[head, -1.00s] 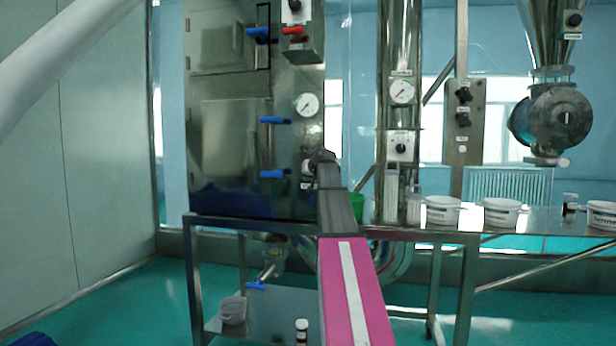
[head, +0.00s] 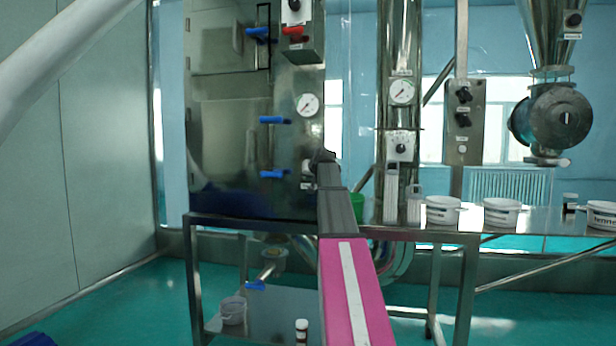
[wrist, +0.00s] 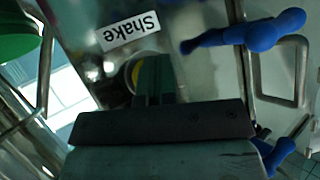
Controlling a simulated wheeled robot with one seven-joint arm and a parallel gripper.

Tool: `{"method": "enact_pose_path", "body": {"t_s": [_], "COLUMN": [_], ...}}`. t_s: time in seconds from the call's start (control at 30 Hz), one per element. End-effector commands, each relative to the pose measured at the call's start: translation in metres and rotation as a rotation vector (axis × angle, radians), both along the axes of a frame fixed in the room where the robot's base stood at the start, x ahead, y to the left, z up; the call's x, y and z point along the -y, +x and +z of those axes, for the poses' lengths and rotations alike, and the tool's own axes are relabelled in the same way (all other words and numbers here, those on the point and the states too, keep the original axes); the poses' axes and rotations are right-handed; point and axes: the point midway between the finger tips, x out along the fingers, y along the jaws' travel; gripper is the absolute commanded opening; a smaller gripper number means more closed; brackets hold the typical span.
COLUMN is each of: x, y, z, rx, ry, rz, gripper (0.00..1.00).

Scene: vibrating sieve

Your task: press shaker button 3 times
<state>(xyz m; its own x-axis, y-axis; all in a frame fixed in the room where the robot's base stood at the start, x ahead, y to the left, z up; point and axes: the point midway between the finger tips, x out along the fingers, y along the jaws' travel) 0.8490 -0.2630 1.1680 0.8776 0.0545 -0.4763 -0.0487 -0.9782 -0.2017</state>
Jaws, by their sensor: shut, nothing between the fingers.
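The shaker button (wrist: 134,73) shows in the wrist view as a small round shape with a yellow rim. It is on the metal cabinet face under a white "Shake" label (wrist: 127,31), which appears upside down. My gripper (wrist: 153,62) is shut and empty, its fingertips right beside the button and partly covering it. I cannot tell whether they touch it. In the head view my gripper (head: 323,156) is at the right edge of the metal cabinet (head: 230,150), and the button is hidden there.
Blue handles (head: 273,174) stick out from the cabinet close to the left of my gripper; one also shows in the wrist view (wrist: 245,35). A pressure gauge (head: 308,105) is above. A steel table (head: 400,229) with white tubs (head: 443,211) extends to the right.

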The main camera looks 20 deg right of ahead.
Motion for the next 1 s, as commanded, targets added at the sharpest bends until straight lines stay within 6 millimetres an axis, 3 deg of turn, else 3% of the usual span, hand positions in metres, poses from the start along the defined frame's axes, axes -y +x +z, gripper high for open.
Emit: {"method": "enact_pose_path", "body": {"t_s": [1.0], "x": [0.0065], "y": [0.0098], "z": [0.0006], "rx": [0.002], "ry": [-0.001], "rz": [-0.001], "gripper": [0.00]}}
